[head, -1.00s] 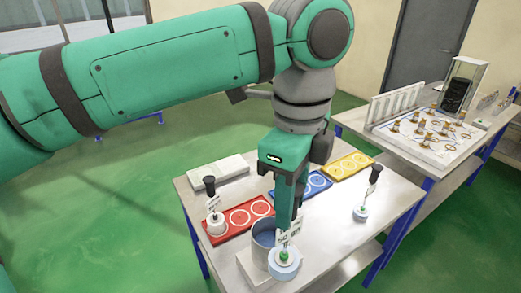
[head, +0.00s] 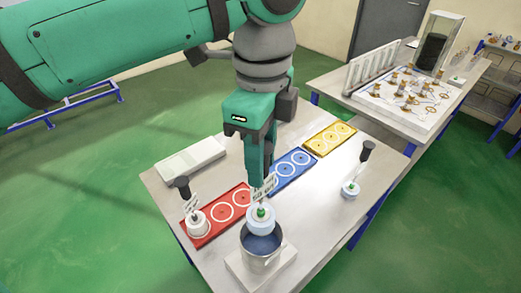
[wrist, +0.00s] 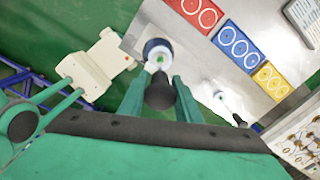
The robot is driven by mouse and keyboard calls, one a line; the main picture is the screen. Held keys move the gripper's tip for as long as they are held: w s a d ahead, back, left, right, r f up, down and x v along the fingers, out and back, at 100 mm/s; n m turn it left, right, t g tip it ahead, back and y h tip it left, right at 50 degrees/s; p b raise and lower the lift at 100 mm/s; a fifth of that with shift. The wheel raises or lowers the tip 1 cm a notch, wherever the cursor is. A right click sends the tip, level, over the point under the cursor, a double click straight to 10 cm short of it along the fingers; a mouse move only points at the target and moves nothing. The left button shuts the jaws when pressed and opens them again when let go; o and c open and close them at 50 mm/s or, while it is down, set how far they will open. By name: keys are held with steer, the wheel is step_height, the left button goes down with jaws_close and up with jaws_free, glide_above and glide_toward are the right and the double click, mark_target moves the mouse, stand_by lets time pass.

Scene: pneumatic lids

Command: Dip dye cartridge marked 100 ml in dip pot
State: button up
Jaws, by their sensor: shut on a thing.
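My gripper (head: 262,182) points down and is shut on a dye cartridge (head: 261,219). The cartridge has a pale round body, a green knob and a small white tag whose marking I cannot read. In the wrist view its black handle (wrist: 160,93) sits between my fingers. The cartridge is upright over the mouth of the dip pot (head: 262,262), a grey pot with blue liquid; I cannot tell whether its lower edge touches the liquid. A white cartridge (head: 196,222) with a black handle stands on the red tray. Another pale cartridge (head: 350,189) stands on the table at the right.
The red tray (head: 222,219), blue tray (head: 280,183) and yellow tray (head: 320,146) with white rings lie in a row. A white block (head: 190,158) lies at the back left. A second table (head: 403,128) with a rack and small parts stands beyond.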

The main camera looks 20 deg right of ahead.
mark_target(261, 216)
steer(key=f, duration=1.2)
steer(key=shift+s+a+f, duration=0.1)
steer(key=shift+s+f, duration=0.2)
steer(key=shift+f, duration=0.1)
steer(key=shift+w+f, duration=0.15)
steer(key=shift+f, duration=0.75)
steer(key=shift+a, duration=0.1)
steer(key=shift+s+d, duration=0.2)
steer(key=shift+a+f, duration=0.1)
steer(key=shift+f, duration=0.4)
steer(key=shift+w, duration=0.1)
